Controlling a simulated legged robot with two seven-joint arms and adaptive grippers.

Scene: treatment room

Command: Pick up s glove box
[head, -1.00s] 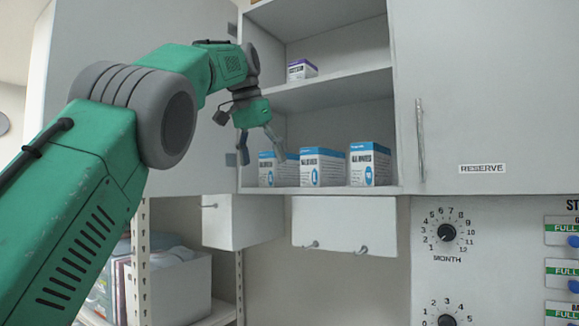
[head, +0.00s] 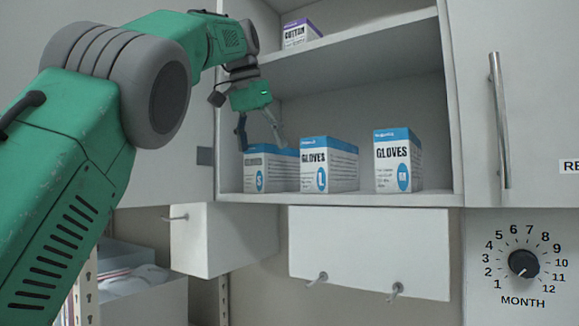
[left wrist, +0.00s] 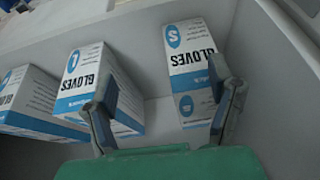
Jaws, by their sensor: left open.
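The S glove box (head: 268,172), white and blue with an "S" on its front, stands upright at the left end of the lower cabinet shelf. My left gripper (head: 260,138) is above its top, open and empty, fingers pointing down. In the left wrist view, the S box (left wrist: 186,62) is beyond the left gripper (left wrist: 163,82); one finger overlaps the box's right edge and the other overlaps the L glove box (left wrist: 82,82). I cannot tell whether any finger touches a box. My right gripper is not in view.
The L glove box (head: 326,166) stands close to the right of the S box, the M glove box (head: 397,163) farther right. A carton (head: 300,33) is on the upper shelf (head: 365,42). A cabinet door handle (head: 499,120) is at right. White boxes with hooks (head: 370,250) are below.

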